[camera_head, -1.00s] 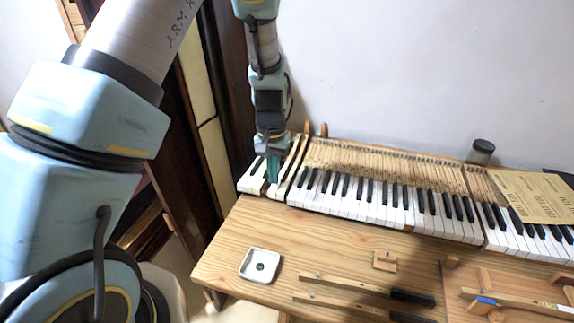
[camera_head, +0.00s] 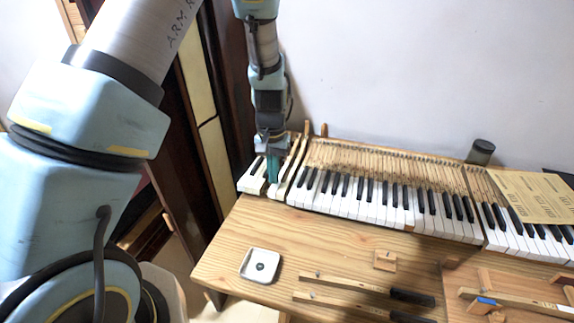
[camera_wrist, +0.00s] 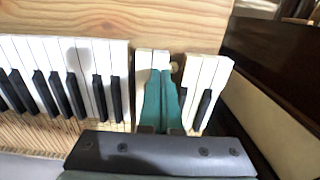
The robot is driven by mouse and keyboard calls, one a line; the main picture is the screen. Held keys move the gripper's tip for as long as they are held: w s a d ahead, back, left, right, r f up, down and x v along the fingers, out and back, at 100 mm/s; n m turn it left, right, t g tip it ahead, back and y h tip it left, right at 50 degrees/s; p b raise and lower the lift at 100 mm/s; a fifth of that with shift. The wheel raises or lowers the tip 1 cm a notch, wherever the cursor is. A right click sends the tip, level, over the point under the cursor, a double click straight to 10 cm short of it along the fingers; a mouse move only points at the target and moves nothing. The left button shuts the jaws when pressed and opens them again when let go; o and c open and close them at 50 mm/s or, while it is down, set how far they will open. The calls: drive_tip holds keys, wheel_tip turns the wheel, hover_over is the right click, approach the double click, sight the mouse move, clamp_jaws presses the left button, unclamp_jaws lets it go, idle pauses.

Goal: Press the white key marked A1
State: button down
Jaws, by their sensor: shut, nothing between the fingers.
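The piano keyboard (camera_head: 350,196) lies along the back of the wooden bench, with white and black keys. No A1 marking is legible in either view, so I cannot tell which key bears it. My gripper (camera_head: 273,182) is over the front part of the keys near the left end. Its teal fingers are shut and empty. In the wrist view the gripper (camera_wrist: 161,72) points down at a short pair of white keys (camera_wrist: 145,62), beside a narrow gap. More white keys (camera_wrist: 208,72) lie right of the gap. I cannot tell whether the fingertips touch a key.
A small square white dish (camera_head: 261,265) stands on the bench (camera_head: 225,250). Loose wooden parts with black ends (camera_head: 411,297) lie at the front. A dark wooden panel (camera_head: 232,90) stands close left of my gripper.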

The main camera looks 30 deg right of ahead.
drive_tip(key=shift+f, duration=0.15)
drive_tip(key=shift+f+b, duration=0.85)
drive_tip(key=shift+f, duration=0.3)
drive_tip(key=shift+r, duration=0.1)
wheel_tip(320, 180, up, 9)
drive_tip(key=p, duration=0.6)
drive_tip(key=shift+p, duration=0.4)
